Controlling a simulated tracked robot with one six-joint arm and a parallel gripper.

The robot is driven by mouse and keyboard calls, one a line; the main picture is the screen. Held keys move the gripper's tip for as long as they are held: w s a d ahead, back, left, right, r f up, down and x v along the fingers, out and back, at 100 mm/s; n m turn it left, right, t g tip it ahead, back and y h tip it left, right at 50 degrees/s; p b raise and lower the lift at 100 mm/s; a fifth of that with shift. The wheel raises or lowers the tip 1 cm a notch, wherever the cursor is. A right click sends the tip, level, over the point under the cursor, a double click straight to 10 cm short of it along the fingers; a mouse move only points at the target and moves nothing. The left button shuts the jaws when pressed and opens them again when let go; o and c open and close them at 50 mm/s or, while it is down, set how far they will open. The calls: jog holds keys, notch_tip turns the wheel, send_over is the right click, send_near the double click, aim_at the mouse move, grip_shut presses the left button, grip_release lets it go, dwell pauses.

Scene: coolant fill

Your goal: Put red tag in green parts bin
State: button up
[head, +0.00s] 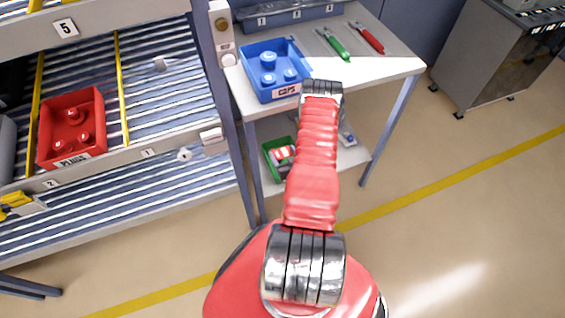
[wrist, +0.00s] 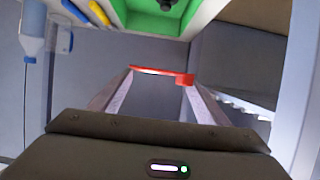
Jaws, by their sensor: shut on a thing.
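In the wrist view my gripper (wrist: 160,78) is shut on the red tag (wrist: 160,71), a thin flat strip with a thicker red end at the right. The tag lies across between the fingertips, with open space below it in the picture. A green bin (wrist: 140,22) shows at the top of the wrist view, beyond the tag and apart from it, with a dark object inside. In the head view a green bin (head: 268,147) sits on the lower shelf of the table, holding red and white items and partly hidden by my arm. My gripper is hidden in the head view.
A blue bin marked CAPS (head: 262,91) and pliers with green (head: 338,48) and red (head: 368,38) handles are on the tabletop. A red PLUGS bin (head: 98,145) sits on the roller rack at left. A bottle (wrist: 33,30) stands at left in the wrist view.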

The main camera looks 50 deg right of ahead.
jog(key=shift+f, duration=0.1)
jog(key=shift+f, duration=2.8)
jog(key=shift+f, duration=0.1)
jog(key=shift+f, duration=2)
jog(key=shift+f, duration=0.6)
jog(key=o, duration=1)
